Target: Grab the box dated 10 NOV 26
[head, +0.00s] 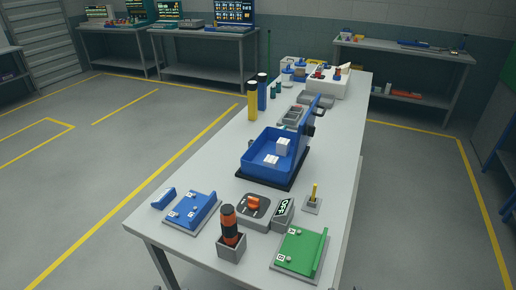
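A blue open bin (246,160) stands on a black base in the middle of the long grey table. Inside it are small white boxes: one stands higher, a white box (283,147) near the right wall, and one or more low white boxes (271,160) lie at the front. No date can be read on any of them at this size. I cannot tell which box, if any, bears 10 NOV 26. Neither of my grippers shows in the head view.
In front of the bin are a blue fixture (180,215), a green fixture (300,250), a grey unit with an orange knob (253,202) and an orange-black tool in a holder (229,225). Yellow and blue cylinders (252,100) stand behind. The floor left is clear.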

